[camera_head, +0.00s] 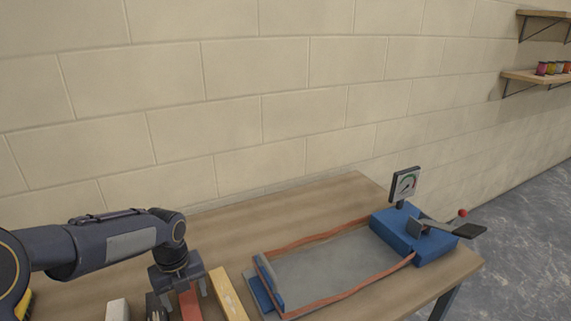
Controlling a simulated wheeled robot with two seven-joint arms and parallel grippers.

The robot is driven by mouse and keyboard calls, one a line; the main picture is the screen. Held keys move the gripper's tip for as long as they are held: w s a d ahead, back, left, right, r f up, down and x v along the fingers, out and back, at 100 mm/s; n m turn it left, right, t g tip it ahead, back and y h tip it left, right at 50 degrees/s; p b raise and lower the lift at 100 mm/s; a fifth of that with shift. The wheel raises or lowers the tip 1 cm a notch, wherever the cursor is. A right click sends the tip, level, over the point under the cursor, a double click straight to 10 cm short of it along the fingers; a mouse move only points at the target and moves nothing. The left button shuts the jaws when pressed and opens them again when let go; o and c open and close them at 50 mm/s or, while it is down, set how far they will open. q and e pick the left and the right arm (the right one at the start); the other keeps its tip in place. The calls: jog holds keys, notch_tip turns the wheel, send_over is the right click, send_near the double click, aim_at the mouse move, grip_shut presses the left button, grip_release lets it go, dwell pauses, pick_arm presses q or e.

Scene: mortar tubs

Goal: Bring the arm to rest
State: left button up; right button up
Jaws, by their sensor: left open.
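My left arm (95,250) comes in from the left and bends down over the left part of the wooden table (330,195). My left gripper (182,292) points down with its fingers apart. A reddish block (189,304) shows between or just behind the fingers; I cannot tell whether they touch it. A light wooden bar (229,296) lies just right of the gripper. My right gripper is not in view.
A reddish band (330,236) runs around a grey plate (325,265). A white block (117,310) is at lower left. Wall shelves (535,76) hang far right.

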pick_arm(q)
jog(key=s+d+r+n+t+h, duration=0.1)
jog(key=s+d+r+n, duration=0.1)
jog(key=s+n, duration=0.5)
jog(key=s+d+r+n+t+h, duration=0.1)
jog(key=s+d+r+n+t, duration=0.1)
jog(key=s+n, duration=0.5)
jog(key=s+d+r+n+t+h, duration=0.1)
jog(key=s+n, duration=0.6)
jog(key=n, duration=0.9)
jog(key=shift+s+d+r+t+h, duration=0.3)
jog(key=shift+d+r+t, duration=0.4)
jog(key=shift+d+r, duration=0.55)
jog(key=shift+w+a+r, duration=0.1)
jog(key=shift+a+r, duration=0.05)
